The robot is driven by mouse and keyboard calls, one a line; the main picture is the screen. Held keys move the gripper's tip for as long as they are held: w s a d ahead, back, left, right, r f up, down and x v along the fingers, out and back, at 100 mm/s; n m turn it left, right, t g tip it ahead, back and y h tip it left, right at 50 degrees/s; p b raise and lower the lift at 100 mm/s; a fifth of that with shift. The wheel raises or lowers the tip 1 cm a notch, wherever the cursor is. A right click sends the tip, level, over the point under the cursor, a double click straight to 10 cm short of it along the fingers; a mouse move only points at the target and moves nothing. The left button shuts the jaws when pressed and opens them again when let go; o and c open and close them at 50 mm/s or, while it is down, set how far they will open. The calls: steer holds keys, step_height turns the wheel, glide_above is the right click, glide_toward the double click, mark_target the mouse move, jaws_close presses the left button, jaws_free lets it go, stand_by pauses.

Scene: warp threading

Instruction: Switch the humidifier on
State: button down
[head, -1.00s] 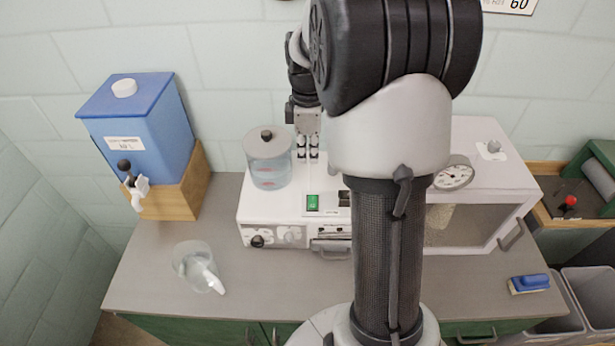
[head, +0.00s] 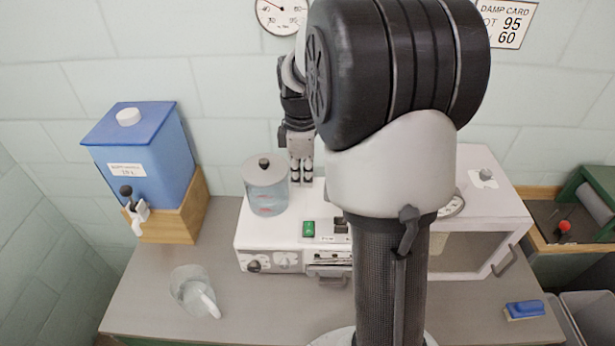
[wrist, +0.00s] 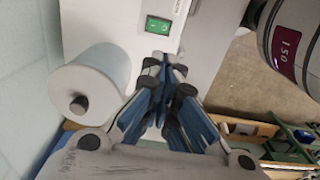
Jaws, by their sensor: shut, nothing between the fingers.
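The humidifier (head: 295,259) is a white box on the bench with a clear, grey-lidded tank (head: 268,196) on its top left. A green rocker switch (head: 308,229) is on its top; it also shows in the wrist view (wrist: 158,25), lit-looking green with small marks. My gripper (head: 301,176) points down behind the switch, just right of the tank. In the wrist view my gripper (wrist: 163,66) has its fingertips together with nothing between them. The fingertips look apart from the switch; their exact height above the box is unclear.
A blue water container (head: 143,155) with a tap stands on a wooden block at left. A clear jug (head: 190,288) is on the bench's front left. A blue brush (head: 524,310) lies at right. My arm hides part of the white cabinet (head: 485,195).

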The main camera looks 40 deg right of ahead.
step_height(320, 180, up, 11)
steer(key=s+p, duration=0.1)
steer(key=shift+s+a, duration=0.15)
steer(key=shift+a, duration=0.3)
steer(key=shift+f, duration=0.1)
steer(key=s+a+f+m+t+b, duration=0.2)
steer(key=s+a+f+m+b, duration=0.35)
steer(key=s+a, duration=0.35)
steer(key=s+a+f+m+t+b, duration=0.3)
steer(key=s+a+f+m+b, duration=0.3)
steer(key=s, duration=0.5)
steer(key=n+g+h+p, duration=0.1)
steer(key=n+g+p, duration=0.35)
steer(key=n, duration=0.65)
glide_above(309, 228)
steer(key=a, duration=0.2)
step_height(309, 228, down, 3)
steer(key=shift+n+t, duration=0.25)
steer(key=shift+t, duration=0.1)
steer(key=f+b, duration=0.1)
steer(key=f, duration=0.3)
steer(key=w+d+f+b, duration=0.1)
steer(key=f, duration=0.4)
steer(key=f+b, duration=0.1)
steer(key=f, duration=0.3)
steer(key=shift+w+d+f, duration=0.2)
steer(key=shift+w+f, duration=0.15)
steer(key=shift+w, duration=0.05)
